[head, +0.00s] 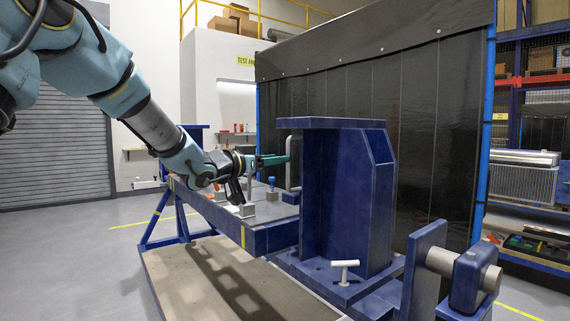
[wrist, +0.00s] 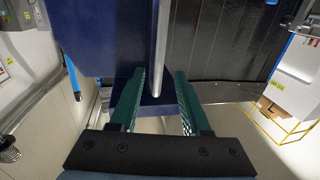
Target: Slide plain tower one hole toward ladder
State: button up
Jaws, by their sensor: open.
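The large blue tower (head: 342,205) stands upright at the centre right of the head view, on a foot plate; I take it to be the plain tower. A grey bar handle (head: 290,178) shows at its left side. My gripper (head: 276,160) is open at this handle. In the wrist view the bar (wrist: 161,45) runs between the two open green fingers of my gripper (wrist: 159,78), with gaps beside it. Blue tower surface (wrist: 110,45) lies behind the bar. A white T-handled pin (head: 345,266) stands at the tower's foot. I cannot make out a ladder.
A dark curtain (head: 420,120) hangs behind the tower. A bearing block (head: 470,280) is at the front right. The floor at left is clear.

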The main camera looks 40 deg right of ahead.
jog(key=a, duration=0.3)
jog(key=a+b, duration=0.1)
jog(key=a, duration=0.1)
jog(key=shift+s+a, duration=0.2)
jog(key=shift+s, duration=0.15)
jog(key=w+a+f+n+t+y, duration=0.35)
jog(key=w+a+f, duration=0.2)
jog(key=a, duration=0.35)
jog(key=w+a+f+n+t+y, duration=0.3)
jog(key=w+a+f+y, duration=0.25)
jog(key=a, duration=0.25)
jog(key=s+a+f+n+g+y, duration=0.1)
jog(key=a+f+n+y, duration=0.2)
jog(key=a, duration=0.5)
jog(key=a+f+n+y, duration=0.1)
jog(key=a+f+y, duration=0.1)
jog(key=a+f, duration=0.5)
jog(key=s+a+f+n+g+y, duration=0.1)
jog(key=s+a+f+n+g, duration=0.1)
jog(key=s+a, duration=0.6)
jog(key=s+a+f+n+g+y, duration=0.2)
jog(key=s+a+f+g, duration=0.2)
jog(key=s+a, duration=0.4)
jog(key=shift+s+a+f+n+y, duration=0.2)
jog(key=shift+s+f+n+y, duration=0.15)
jog(key=shift+f, duration=0.2)
